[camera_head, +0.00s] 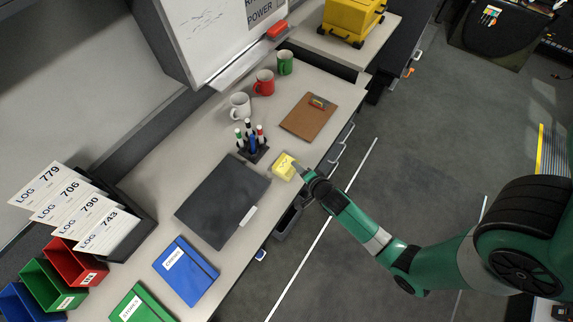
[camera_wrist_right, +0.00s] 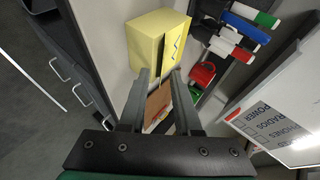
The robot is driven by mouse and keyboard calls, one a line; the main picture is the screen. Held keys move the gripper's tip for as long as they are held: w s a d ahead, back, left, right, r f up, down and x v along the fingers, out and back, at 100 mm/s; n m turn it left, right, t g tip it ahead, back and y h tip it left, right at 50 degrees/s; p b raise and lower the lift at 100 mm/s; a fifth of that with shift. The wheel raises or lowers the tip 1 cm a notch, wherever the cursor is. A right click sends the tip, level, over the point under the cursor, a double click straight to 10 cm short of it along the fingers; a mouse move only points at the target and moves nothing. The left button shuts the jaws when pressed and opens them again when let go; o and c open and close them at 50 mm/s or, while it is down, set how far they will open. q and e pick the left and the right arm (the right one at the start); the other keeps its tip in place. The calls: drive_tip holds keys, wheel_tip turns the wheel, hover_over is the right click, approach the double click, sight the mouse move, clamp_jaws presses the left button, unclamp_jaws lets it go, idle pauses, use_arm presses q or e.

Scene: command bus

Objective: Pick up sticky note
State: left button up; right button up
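The sticky note (camera_head: 284,167) is a thick yellow pad with a dark scribble on one face. It sits on the grey desk near its front edge, and it fills the upper middle of the right wrist view (camera_wrist_right: 152,42). My right gripper (camera_head: 299,167) is right beside the pad, on its right side in the head view. In the right wrist view its two fingers (camera_wrist_right: 161,76) are apart with nothing between them, and their tips are just short of the pad. I cannot tell whether they touch it. My left gripper is in neither view.
A marker holder (camera_head: 253,151) stands close behind the pad. A dark folder (camera_head: 222,200) lies to the left, and a brown clipboard (camera_head: 309,117) lies to the right. White (camera_head: 240,105), red (camera_head: 264,82) and green (camera_head: 285,63) mugs stand along the back.

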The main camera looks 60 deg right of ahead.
clamp_jaws()
idle(1.2)
